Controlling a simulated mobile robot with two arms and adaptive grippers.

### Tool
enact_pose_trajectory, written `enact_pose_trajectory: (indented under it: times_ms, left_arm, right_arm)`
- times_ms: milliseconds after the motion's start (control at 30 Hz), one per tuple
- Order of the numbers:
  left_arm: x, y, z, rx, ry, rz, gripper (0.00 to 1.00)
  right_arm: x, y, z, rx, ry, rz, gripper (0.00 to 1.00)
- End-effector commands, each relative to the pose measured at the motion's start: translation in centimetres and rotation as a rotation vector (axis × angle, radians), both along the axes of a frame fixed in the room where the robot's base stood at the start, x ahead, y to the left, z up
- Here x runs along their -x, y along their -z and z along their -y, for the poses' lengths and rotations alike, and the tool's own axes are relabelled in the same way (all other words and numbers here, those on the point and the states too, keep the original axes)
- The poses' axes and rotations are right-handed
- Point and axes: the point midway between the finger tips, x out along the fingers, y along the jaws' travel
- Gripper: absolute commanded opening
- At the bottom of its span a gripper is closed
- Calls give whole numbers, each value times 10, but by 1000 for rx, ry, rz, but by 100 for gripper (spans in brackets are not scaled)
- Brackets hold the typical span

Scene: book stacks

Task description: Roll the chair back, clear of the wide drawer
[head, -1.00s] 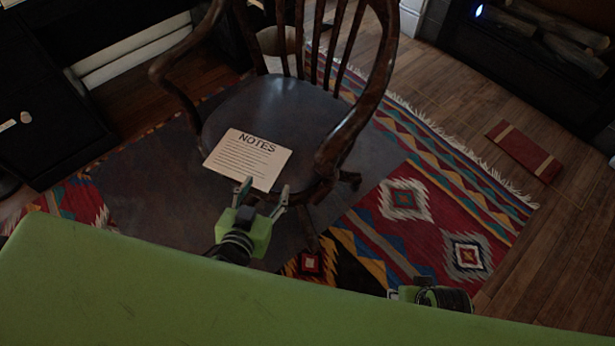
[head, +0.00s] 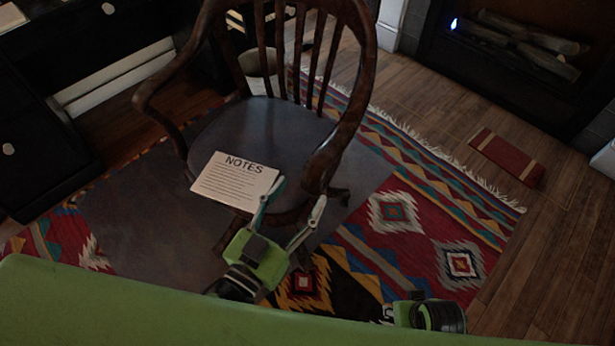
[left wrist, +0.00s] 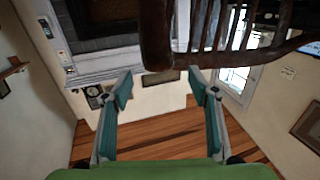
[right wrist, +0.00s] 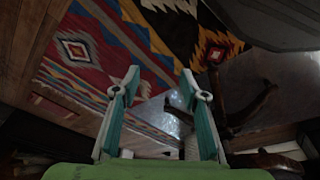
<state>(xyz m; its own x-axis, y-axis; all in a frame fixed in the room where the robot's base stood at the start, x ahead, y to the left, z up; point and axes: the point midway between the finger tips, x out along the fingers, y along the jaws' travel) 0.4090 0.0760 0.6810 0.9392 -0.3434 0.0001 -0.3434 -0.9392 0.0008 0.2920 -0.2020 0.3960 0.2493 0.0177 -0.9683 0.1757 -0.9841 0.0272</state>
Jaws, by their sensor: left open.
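The dark wooden chair (head: 345,130) stands on the patterned rug, its grey seat facing the lower left. A sheet headed NOTES (head: 235,182) lies on the seat's front. My left gripper (head: 298,192) is open and empty, in front of the seat near the chair's right-hand arm. In the left wrist view, the chair arm's wooden end (left wrist: 155,38) is just beyond the open fingers (left wrist: 160,78). My right gripper, low at right in the head view, shows open and empty in the right wrist view (right wrist: 160,80). Dark drawer fronts with pale knobs (head: 40,140) stand left of the chair.
The rug (head: 395,212) spreads under and right of the chair. A red book (head: 507,158) lies on the wooden floor at right. A fireplace (head: 530,60) is at the upper right. A bin (head: 262,70) stands behind the chair.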

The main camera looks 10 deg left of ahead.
Motion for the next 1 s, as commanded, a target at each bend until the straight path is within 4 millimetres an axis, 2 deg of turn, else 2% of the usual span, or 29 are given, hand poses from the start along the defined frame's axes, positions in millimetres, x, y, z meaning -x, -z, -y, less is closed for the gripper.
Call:
enact_pose_trajectory:
  times_ms: [67, 200, 633, 800, 1000]
  left_arm:
    - [-9, -2, 3, 0, 2, 4, 54]
    - [-30, -3, 11, -2, 2, 5, 54]
    - [-103, -3, 37, -3, 0, 3, 54]
    - [-119, -1, 43, -2, 0, 2, 54]
    - [-125, -1, 45, 0, 0, 0, 54]
  right_arm:
    - [1, 2, 0, -1, -1, 0, 40]
    - [7, 22, 0, 1, -4, -19, 40]
    - [20, 63, 1, 3, -7, -39, 40]
    - [23, 70, 1, 2, -7, -42, 40]
    - [24, 73, 2, 3, -7, -43, 40]
